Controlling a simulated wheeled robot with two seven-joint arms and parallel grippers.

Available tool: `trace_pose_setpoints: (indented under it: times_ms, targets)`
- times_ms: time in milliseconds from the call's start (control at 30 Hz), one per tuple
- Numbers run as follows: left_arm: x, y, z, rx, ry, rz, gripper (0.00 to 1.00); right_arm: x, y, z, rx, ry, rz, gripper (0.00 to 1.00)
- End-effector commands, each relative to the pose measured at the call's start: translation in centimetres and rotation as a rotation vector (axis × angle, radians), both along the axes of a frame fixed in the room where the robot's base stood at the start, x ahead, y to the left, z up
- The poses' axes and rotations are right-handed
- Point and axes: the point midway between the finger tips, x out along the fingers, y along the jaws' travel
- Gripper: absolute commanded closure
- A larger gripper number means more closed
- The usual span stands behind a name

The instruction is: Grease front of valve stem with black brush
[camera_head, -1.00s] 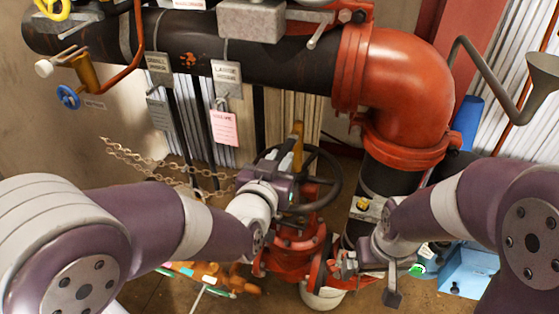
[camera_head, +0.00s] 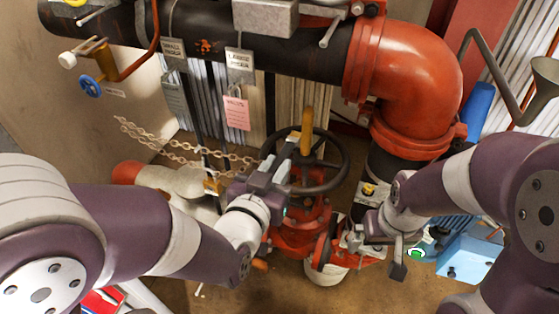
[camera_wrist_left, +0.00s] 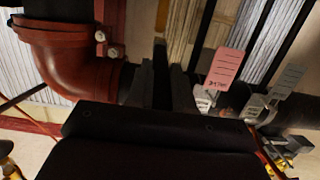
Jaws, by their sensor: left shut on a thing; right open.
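The valve stem (camera_head: 307,122) is a yellow-brown upright post rising through the dark handwheel (camera_head: 342,172) of the red valve (camera_head: 298,238). My left gripper (camera_head: 284,166) is just left of and in front of the stem, over the handwheel. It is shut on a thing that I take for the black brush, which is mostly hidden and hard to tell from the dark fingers. In the left wrist view the dark fingers (camera_wrist_left: 165,88) point towards the background; whether bristles touch the stem cannot be told. My right gripper (camera_head: 352,243) is open, low beside the valve's right side.
A large black pipe (camera_head: 285,62) with a red elbow (camera_head: 412,85) runs behind and right of the valve. A pink tag (camera_head: 236,113) hangs from it. Rusty chains (camera_head: 185,152) hang left of the handwheel. A blue box (camera_head: 470,258) is at lower right.

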Motion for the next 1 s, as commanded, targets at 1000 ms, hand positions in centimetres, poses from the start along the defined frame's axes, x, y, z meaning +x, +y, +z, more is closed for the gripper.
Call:
trace_pose_setpoints:
  times_ms: [1000]
  targets:
    - [5.7,-1.8,-2.0,0.000,-0.002,0.001,1.00,0.0,0.0,-3.3,0.000,0.000,0.000,0.00]
